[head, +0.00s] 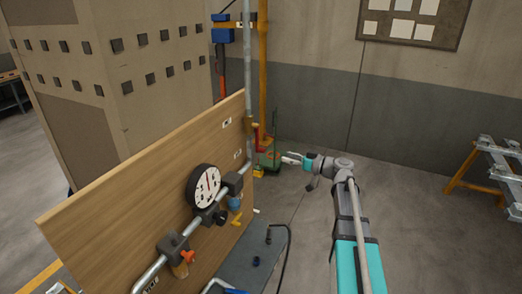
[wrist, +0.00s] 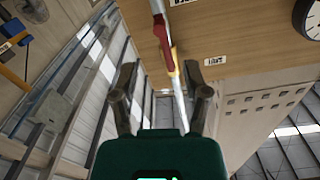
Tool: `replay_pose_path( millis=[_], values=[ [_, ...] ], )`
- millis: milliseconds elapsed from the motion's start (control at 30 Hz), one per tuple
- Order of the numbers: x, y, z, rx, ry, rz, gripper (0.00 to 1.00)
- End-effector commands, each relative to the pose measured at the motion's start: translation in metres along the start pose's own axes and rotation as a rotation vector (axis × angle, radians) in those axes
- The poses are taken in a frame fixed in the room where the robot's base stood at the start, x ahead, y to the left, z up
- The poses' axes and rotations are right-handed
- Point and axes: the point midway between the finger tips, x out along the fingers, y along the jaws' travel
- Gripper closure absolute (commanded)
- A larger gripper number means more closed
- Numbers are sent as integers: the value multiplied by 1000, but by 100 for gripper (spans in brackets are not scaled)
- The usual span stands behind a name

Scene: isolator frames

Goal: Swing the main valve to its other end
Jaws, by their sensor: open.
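A valve with a red lever (wrist: 162,42) and a brass-yellow body (wrist: 174,62) sits on a grey pipe (wrist: 181,104) in the wrist view. In the head view its red part (head: 256,136) shows small on the upright pipe (head: 247,70) at the board's far end. I cannot read any label naming it the main valve. My gripper (head: 288,158) is open and empty, to the right of that pipe and apart from it. In the wrist view my gripper (wrist: 161,72) has its fingers spread, with the valve and pipe seen between and beyond them.
The wooden board (head: 110,205) carries a round gauge (head: 205,187), an orange-handled valve (head: 188,257) and a yellow-handled valve (head: 237,219). A grey bench (head: 240,264) with a dark hose (head: 287,250) stands in front. A trestle rack (head: 490,170) is at the right. Floor between is clear.

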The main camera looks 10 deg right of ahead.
Motion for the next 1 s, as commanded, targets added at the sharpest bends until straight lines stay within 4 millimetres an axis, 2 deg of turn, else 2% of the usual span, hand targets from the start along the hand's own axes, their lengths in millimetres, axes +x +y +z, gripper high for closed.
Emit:
replay_pose_path(
  millis=[700,1000],
  values=[
    [101,0,0,0,-1,-3,40],
    [121,0,0,0,-1,-2,40]
  ],
)
